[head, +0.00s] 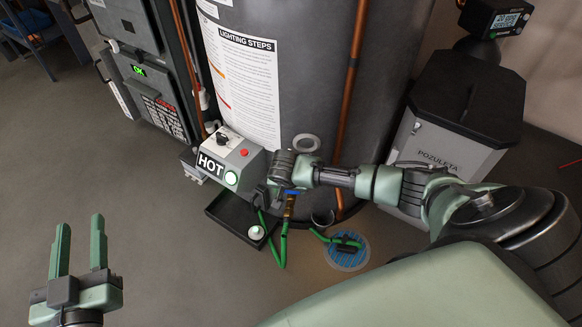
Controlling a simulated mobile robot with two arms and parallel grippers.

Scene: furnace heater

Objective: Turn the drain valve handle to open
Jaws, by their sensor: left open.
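The drain valve (288,208) is a small brass fitting low on the front of the grey tank (300,60). A bit of its blue handle (292,191) shows just under my right gripper. My right arm comes in from the right, and its gripper (284,178) is at the valve, covering most of the handle. Its fingers are largely hidden, so I cannot tell whether it grips or touches the handle. My left gripper (80,222) is at the lower left with two green fingers apart, empty, over bare floor and far from the valve.
A control box marked HOT (228,162) sits beside the valve. A black tray (225,213) lies below it. Green hose (284,245) runs down near a blue floor drain (346,251). A lidded bin (460,105) stands at right. The floor at left is clear.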

